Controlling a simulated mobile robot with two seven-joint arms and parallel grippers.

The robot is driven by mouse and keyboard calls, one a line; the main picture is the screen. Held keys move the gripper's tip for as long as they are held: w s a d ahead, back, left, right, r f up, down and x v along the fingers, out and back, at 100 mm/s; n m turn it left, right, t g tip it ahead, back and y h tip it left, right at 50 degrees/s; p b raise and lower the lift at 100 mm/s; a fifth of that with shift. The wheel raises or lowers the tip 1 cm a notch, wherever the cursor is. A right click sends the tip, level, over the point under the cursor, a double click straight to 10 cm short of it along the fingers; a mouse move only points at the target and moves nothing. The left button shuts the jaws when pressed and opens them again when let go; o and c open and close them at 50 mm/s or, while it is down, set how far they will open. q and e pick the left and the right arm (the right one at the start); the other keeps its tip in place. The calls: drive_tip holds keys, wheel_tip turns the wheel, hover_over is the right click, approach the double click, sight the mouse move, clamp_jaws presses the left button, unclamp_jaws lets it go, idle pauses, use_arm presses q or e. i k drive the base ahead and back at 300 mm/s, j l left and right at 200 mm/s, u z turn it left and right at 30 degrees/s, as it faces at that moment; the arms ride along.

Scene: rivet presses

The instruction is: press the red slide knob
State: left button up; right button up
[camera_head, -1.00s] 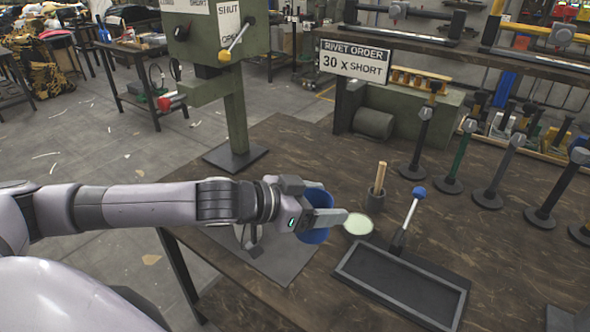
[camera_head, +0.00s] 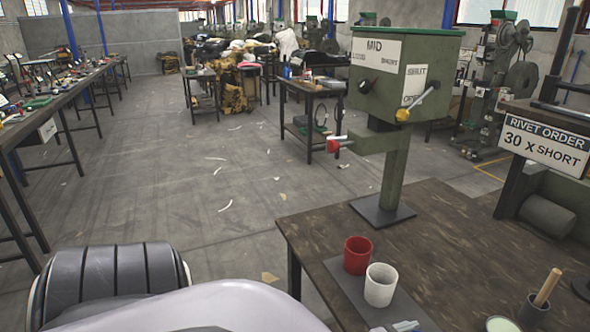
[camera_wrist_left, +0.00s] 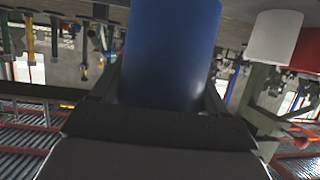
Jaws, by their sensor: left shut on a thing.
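The red slide knob (camera_head: 335,144) sticks out to the left from the arm below the box of the green rivet press (camera_head: 397,170) in the head view. Nothing touches it there. My left gripper (camera_wrist_left: 163,95) is shut on a blue cup (camera_wrist_left: 172,45) in the left wrist view, with a finger on each side of the cup. In the head view the blue cup is out of sight, and only a small grey piece at the bottom edge may be part of the gripper. My right gripper is not in view.
A red cup (camera_head: 357,256) and a white cup (camera_head: 380,286) stand on a grey mat (camera_head: 345,290) at the table's left edge. A wooden-handled tool in a dark pot (camera_head: 534,312) stands at right.

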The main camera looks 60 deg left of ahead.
sight(333, 146)
drive_tip(key=j, duration=0.95)
drive_tip(key=k+j, duration=0.1)
drive_tip(key=j, duration=0.85)
drive_tip(key=j+z, duration=0.1)
drive_tip(key=j, duration=0.85)
drive_tip(key=k+j, duration=0.1)
drive_tip(key=j, duration=0.8)
drive_tip(key=i+j, duration=0.45)
